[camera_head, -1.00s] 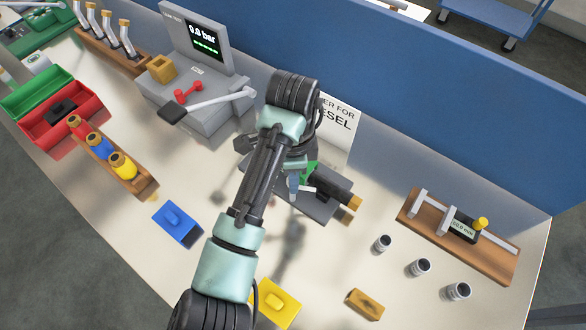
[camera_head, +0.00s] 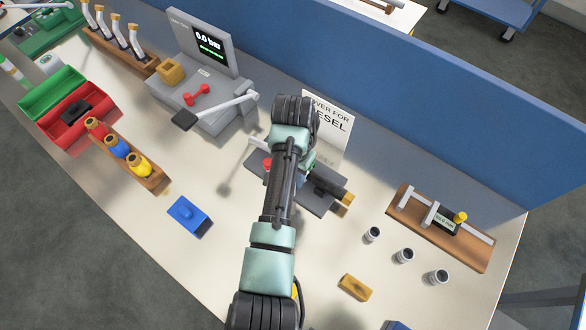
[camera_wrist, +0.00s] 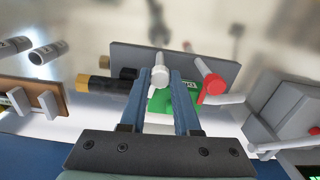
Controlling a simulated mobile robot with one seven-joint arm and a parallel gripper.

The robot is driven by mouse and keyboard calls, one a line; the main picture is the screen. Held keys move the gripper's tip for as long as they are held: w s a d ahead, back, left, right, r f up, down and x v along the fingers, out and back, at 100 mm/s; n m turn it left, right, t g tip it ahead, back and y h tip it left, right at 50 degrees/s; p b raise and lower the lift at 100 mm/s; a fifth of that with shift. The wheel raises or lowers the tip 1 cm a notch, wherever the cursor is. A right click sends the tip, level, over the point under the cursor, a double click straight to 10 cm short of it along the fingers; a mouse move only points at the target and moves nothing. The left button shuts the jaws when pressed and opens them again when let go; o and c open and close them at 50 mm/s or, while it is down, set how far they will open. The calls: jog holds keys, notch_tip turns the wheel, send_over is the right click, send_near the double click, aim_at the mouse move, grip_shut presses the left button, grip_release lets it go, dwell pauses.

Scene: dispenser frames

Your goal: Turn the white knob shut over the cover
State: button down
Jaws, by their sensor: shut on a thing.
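In the wrist view the white knob (camera_wrist: 160,76) sits between the two blue fingertips of my gripper (camera_wrist: 159,84), which is shut on it. A green piece (camera_wrist: 163,102), apparently the cover, lies just behind the knob, partly hidden by the knob and fingers. Both are at a grey plate (camera_wrist: 190,62) that also carries a black cylinder with a brass end (camera_wrist: 100,83) and a red knob with a white lever (camera_wrist: 212,86). In the head view my arm hides the white knob and my fingertips; the plate (camera_head: 318,203) shows around the arm.
A sign (camera_head: 328,124) stands behind the plate, before the blue partition (camera_head: 400,110). A grey gauge unit (camera_head: 205,75) reads 0.0 bar. A blue block (camera_head: 189,217), several metal cups (camera_head: 404,256), a brass-coloured block (camera_head: 355,287) and a wooden rack (camera_head: 440,228) stand around.

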jog(key=shift+n+p, duration=0.55)
jog(key=shift+n, duration=0.55)
jog(key=c, duration=0.6)
grip_release()
jog(key=shift+c, duration=0.2)
notch_tip(320, 180, up, 13)
jog(key=p, duration=0.2)
